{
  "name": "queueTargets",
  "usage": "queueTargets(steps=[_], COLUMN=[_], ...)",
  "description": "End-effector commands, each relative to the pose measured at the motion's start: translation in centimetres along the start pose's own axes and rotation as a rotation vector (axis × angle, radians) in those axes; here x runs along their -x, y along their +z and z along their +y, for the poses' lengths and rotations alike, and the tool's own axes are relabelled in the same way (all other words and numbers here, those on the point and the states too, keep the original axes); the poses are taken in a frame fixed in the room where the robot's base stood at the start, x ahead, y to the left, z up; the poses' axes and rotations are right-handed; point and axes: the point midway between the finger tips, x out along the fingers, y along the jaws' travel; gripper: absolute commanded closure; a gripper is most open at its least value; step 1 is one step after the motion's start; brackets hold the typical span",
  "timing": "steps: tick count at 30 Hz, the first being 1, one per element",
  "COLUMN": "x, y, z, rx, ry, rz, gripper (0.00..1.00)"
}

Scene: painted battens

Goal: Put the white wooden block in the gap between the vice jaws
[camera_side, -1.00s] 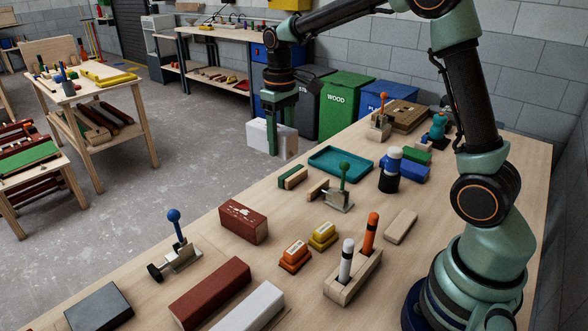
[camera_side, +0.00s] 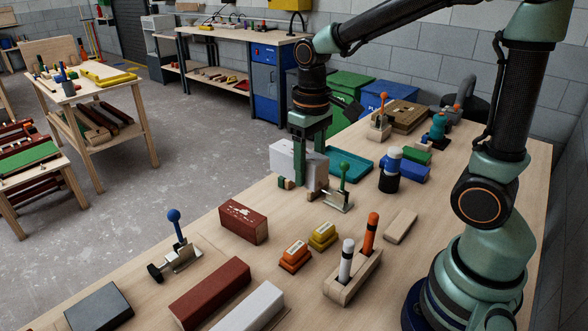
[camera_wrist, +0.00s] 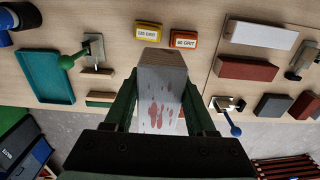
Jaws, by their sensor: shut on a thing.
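My gripper (camera_side: 304,178) is shut on the white wooden block (camera_side: 284,160), seen with red paint marks in the wrist view (camera_wrist: 160,108). In the side view the block is close over the vice jaws and hides part of them. A green-backed wooden jaw (camera_side: 285,183) shows at its lower left, and the other wooden jaw (camera_side: 322,194) at its lower right beside the green-handled clamp (camera_side: 342,190). In the wrist view both jaws, one a strip (camera_wrist: 99,98), show left of the block with a gap between them. How far the block is above the table is unclear.
A teal tray (camera_side: 350,166) stands behind the clamp. A blue-handled clamp (camera_side: 178,250) is at the left.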

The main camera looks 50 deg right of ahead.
Motion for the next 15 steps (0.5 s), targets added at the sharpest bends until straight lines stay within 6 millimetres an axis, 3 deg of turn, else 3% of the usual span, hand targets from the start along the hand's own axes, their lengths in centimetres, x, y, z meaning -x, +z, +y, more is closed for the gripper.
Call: queueTargets(steps=[5,15], x=[0.8,3.7], y=[-2.0,-9.2], z=[1.2,7.4], rx=[-0.161,-0.896], ry=[0.0,0.0], rz=[0.002,0.001], gripper=[1.0,1.0])
